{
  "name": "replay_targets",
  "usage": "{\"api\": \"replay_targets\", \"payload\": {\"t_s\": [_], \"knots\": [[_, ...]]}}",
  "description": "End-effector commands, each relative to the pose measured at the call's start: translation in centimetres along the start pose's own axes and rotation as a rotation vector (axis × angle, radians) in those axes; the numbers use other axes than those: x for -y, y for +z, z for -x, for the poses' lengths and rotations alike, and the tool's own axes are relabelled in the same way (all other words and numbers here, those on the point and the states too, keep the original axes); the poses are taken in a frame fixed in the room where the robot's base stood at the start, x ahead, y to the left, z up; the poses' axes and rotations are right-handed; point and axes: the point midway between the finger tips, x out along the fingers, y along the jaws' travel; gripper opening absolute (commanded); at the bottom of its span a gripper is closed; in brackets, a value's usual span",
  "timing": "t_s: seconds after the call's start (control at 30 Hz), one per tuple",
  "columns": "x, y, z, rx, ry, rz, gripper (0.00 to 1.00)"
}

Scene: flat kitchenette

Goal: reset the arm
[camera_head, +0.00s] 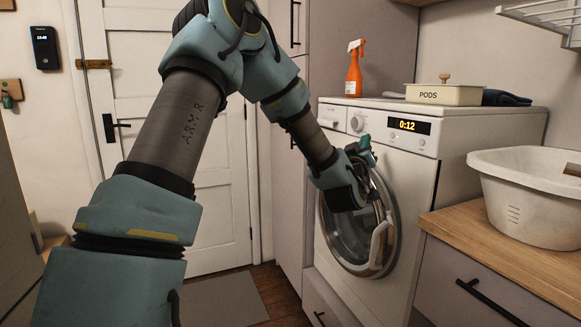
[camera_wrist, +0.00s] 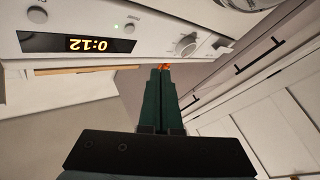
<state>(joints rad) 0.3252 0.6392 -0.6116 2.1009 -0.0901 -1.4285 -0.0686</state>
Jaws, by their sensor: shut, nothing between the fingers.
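My arm reaches from the left across the head view toward the front of the washing machine (camera_head: 430,175). My gripper (camera_head: 367,150) is in front of the machine, near the top of its round door (camera_head: 350,240) and below the control panel. Its two green fingers are together and empty, as the wrist view (camera_wrist: 160,72) also shows. The wrist view is turned over, with the machine's display (camera_wrist: 85,44) reading 0:12 at upper left. My wrist hides part of the door. The door looks closed, but I cannot be sure.
An orange spray bottle (camera_head: 354,70) and a PODS box (camera_head: 443,95) stand on the machine. A white basin (camera_head: 530,200) sits on the wooden counter (camera_head: 480,240) at right. A tall cabinet (camera_head: 285,200) and a white door (camera_head: 220,150) are behind my arm.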

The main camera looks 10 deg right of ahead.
Motion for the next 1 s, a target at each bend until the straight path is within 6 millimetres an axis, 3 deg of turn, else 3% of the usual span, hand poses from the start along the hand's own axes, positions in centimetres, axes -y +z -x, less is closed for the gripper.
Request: {"api": "replay_targets", "payload": {"t_s": [0.17, 0.27, 0.37, 0.57, 0.7, 0.8, 0.9, 1.0], "knots": [[2.2, -0.1, 0.5, 0.129, -0.034, -0.07, 0.0], [5.5, -0.1, 2.1, 0.295, -0.094, -0.146, 0.0], [9.8, -0.5, 5.1, 0.486, -0.186, -0.214, 0.0], [17.8, -3.0, 15.0, 0.861, -0.42, -0.273, 0.0], [21.1, -6.0, 24.0, 1.107, -0.601, -0.24, 0.0], [21.9, -8.0, 30.2, 1.258, -0.713, -0.183, 0.0], [21.7, -9.6, 35.2, 1.374, -0.797, -0.119, 0.0], [21.1, -10.6, 38.6, 1.451, -0.849, -0.065, 0.0]]}}
